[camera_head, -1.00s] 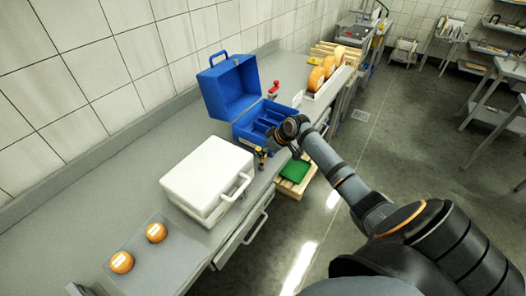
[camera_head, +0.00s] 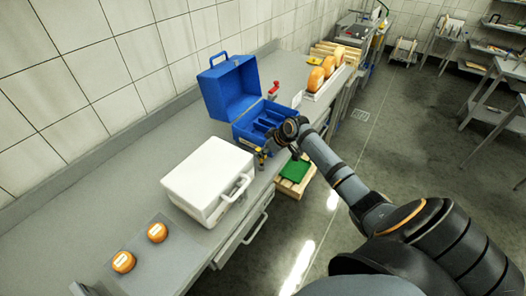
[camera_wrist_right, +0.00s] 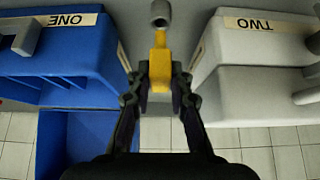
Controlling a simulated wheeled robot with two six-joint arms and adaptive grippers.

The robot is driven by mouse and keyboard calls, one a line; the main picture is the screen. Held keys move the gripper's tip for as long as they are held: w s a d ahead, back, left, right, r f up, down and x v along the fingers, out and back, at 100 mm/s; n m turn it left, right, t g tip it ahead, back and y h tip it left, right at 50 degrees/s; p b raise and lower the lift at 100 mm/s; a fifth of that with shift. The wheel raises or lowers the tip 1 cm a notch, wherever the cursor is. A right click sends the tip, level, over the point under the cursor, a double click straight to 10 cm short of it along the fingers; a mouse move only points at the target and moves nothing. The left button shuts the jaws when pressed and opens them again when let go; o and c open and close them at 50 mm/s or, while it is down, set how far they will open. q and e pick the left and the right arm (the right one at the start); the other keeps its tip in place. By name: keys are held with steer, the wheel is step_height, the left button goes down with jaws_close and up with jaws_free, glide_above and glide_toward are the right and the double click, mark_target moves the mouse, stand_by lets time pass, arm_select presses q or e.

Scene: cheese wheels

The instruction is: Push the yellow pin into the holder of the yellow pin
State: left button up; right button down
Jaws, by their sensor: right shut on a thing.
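The yellow pin (camera_wrist_right: 160,60) shows in the right wrist view, between the two fingers of my right gripper (camera_wrist_right: 160,84). The gripper is shut on it. A grey round piece with a dark opening (camera_wrist_right: 160,13) sits just beyond the pin's far end; I cannot tell whether it is the pin's holder or whether the two touch. In the head view, small yellow and dark parts (camera_head: 262,154) stand at the counter's front edge between the two cases, partly hidden by my right gripper (camera_head: 272,146). My left gripper is not in view.
An open blue case (camera_head: 231,85), marked ONE in the wrist view, and a closed white case (camera_head: 207,172), marked TWO, stand either side. Orange cheese wheels (camera_head: 157,232) lie on a grey mat. A green item (camera_head: 295,171) lies on a wooden crate below the counter.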

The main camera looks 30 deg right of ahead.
mark_target(266, 156)
steer(key=shift+f+b, duration=1.2)
steer(key=shift+f, duration=0.85)
steer(key=c, duration=1.1)
jaws_free()
steer(key=shift+c, duration=0.2)
steer(key=shift+d+r, duration=0.1)
steer(key=v, duration=1.1)
steer(key=shift+s+r, duration=0.3)
